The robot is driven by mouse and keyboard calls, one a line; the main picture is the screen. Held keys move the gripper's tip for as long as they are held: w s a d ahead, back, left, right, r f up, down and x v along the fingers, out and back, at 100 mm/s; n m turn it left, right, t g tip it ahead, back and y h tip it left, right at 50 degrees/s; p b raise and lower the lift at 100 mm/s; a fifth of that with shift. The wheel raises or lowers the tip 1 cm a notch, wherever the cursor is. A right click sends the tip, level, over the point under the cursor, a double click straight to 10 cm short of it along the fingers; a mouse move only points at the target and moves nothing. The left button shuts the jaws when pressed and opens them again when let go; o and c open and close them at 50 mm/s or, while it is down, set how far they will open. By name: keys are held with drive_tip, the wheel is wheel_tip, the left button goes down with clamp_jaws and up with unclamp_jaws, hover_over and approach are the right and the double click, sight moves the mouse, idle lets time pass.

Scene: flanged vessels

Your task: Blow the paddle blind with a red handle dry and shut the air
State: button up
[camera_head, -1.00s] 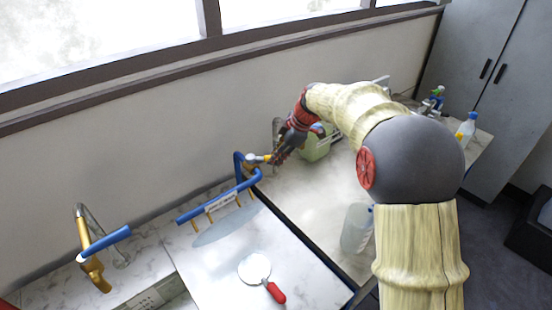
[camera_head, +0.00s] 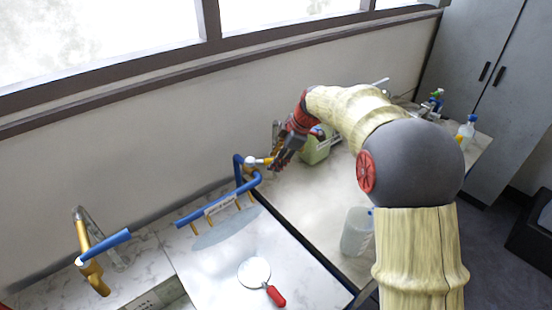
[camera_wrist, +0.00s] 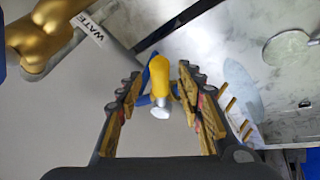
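The paddle blind (camera_head: 254,271) is a pale round disc with a red handle (camera_head: 276,296). It lies flat on the white board in front of the blue air pipe (camera_head: 190,217) with its row of yellow nozzles. Its disc also shows at the right of the wrist view (camera_wrist: 287,47). The air valve, with a yellow handle (camera_wrist: 159,78) and a silver end, sits at the far end of the blue pipe. My gripper (camera_head: 272,163) is at this valve. In the wrist view, my gripper's fingers (camera_wrist: 158,112) are apart on either side of the yellow handle, with gaps visible.
A gold tap with a blue lever (camera_head: 105,244) stands at the left; its "WATE…" label shows in the wrist view. A pale bluish oval patch (camera_head: 212,236) lies below the nozzles. A green container (camera_head: 316,150) stands behind my gripper, and a translucent bottle (camera_head: 356,232) stands beside my arm.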

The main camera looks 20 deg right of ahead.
drive_tip(key=v, duration=1.2)
drive_tip(key=shift+c, duration=0.5)
